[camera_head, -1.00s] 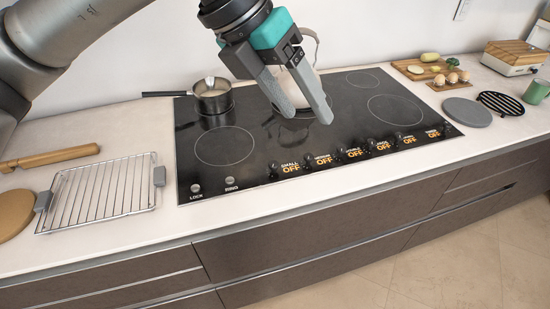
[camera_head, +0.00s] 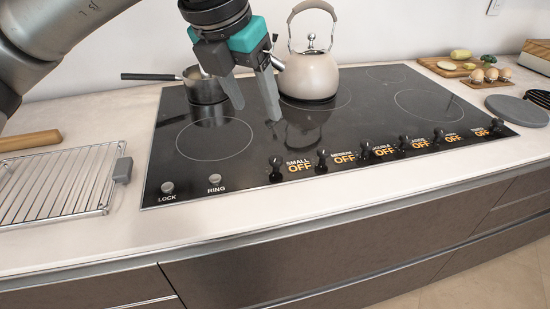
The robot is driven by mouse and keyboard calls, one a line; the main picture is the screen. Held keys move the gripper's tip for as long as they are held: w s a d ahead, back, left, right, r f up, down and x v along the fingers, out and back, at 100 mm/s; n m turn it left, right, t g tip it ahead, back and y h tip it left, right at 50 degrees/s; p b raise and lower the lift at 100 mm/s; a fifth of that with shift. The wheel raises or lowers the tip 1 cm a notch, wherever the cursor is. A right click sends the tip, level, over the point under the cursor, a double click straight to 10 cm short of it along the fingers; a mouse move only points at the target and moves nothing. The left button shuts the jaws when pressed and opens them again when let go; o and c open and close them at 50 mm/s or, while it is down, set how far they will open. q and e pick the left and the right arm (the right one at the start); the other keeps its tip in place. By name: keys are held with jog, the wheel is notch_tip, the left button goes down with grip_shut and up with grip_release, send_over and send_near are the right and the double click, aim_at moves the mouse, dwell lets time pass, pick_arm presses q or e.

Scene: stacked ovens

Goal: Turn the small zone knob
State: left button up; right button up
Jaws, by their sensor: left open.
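The small zone knob (camera_head: 275,169) is a black knob at the front edge of the black cooktop (camera_head: 370,116), just left of the orange "SMALL OFF" label (camera_head: 298,164). It is the leftmost in a row of several black knobs, and the knob beside it is at the "MEDIUM" label (camera_head: 322,161). My left gripper (camera_head: 256,113) is open and empty above the cooktop, fingers pointing down. In the picture it is above and slightly left of the small knob, apart from it. My right gripper is not in view.
A cream kettle (camera_head: 310,75) stands behind the gripper, with a small pot (camera_head: 204,88) to its left. LOCK (camera_head: 167,187) and RING (camera_head: 214,180) buttons are at the front left. A wire rack (camera_head: 60,185) lies left of the cooktop. The front counter strip is clear.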

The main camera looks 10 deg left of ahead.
aim_at(275, 159)
pick_arm(q)
jog(key=b+x, duration=0.3)
jog(key=x, duration=1)
jog(key=shift+f, duration=0.3)
jog(key=shift+w+d+f, duration=0.1)
jog(key=shift+w+f, duration=0.15)
jog(key=shift+f, duration=0.35)
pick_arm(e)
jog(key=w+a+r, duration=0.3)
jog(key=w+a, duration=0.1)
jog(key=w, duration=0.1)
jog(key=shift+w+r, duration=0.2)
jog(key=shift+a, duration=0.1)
pick_arm(q)
grip_shut()
